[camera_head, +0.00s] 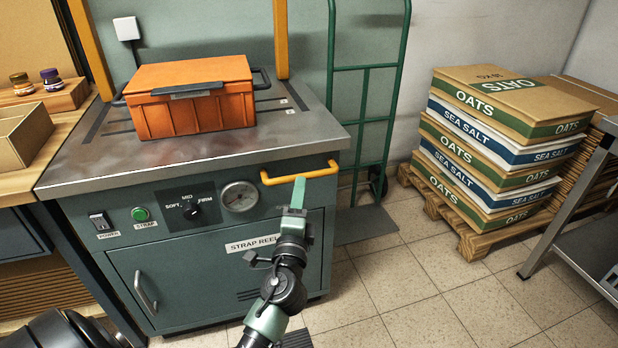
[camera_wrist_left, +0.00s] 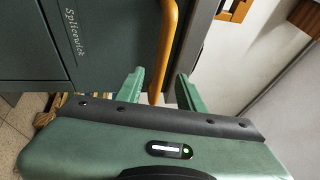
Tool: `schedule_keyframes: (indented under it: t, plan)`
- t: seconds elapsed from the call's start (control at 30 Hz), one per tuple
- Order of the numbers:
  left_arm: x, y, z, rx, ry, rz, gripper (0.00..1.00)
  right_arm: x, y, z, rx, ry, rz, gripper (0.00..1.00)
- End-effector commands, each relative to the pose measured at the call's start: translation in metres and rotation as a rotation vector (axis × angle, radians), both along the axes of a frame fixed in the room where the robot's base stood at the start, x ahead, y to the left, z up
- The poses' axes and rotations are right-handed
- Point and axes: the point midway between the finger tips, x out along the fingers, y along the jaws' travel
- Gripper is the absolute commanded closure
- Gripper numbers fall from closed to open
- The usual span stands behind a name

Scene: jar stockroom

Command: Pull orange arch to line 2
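The orange arch (camera_head: 281,40) stands on the steel top of the strapping machine (camera_head: 190,155). Its two posts rise behind the orange crate (camera_head: 190,97), and its top is out of frame. Small white line labels (camera_head: 290,112) lie on the tabletop near the right post; their numbers are too small to read. A yellow-orange handle (camera_head: 300,174) sticks out from the machine's front edge. My left gripper (camera_head: 298,188) is at this handle. In the left wrist view, the open fingers (camera_wrist_left: 158,90) stand on either side of an orange bar (camera_wrist_left: 164,50). My right gripper is not in view.
The lidded crate fills the middle of the machine top. A green hand truck (camera_head: 365,100) stands behind the right side. Stacked oats and sea salt sacks (camera_head: 500,150) sit on a pallet. A steel cart (camera_head: 590,230) is at the right. The tiled floor in front is clear.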

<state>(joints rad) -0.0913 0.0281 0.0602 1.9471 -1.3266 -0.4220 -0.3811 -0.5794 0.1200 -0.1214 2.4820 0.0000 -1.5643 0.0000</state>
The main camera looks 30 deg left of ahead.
Motion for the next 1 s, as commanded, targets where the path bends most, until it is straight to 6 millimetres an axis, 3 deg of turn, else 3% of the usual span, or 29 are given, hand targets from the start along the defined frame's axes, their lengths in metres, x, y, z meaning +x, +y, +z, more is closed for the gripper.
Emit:
schedule_keyframes:
  t: [0.3,0.7,0.73,0.87,1.0]
  plan:
    - [0.044,0.021,0.01,-0.001,0.0,-0.001,0.62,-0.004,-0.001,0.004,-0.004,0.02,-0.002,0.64]
    - [0.053,0.027,0.01,-0.003,0.001,-0.001,0.62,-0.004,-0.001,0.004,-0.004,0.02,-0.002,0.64]
    - [0.053,0.026,0.01,-0.003,0.001,-0.001,0.65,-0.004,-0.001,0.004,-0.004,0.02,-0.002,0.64]
    - [0.053,0.026,0.01,-0.003,0.001,-0.001,1.0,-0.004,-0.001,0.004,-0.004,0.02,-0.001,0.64]
    - [0.053,0.026,0.01,-0.002,0.001,-0.002,1.0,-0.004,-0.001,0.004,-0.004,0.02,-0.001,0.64]
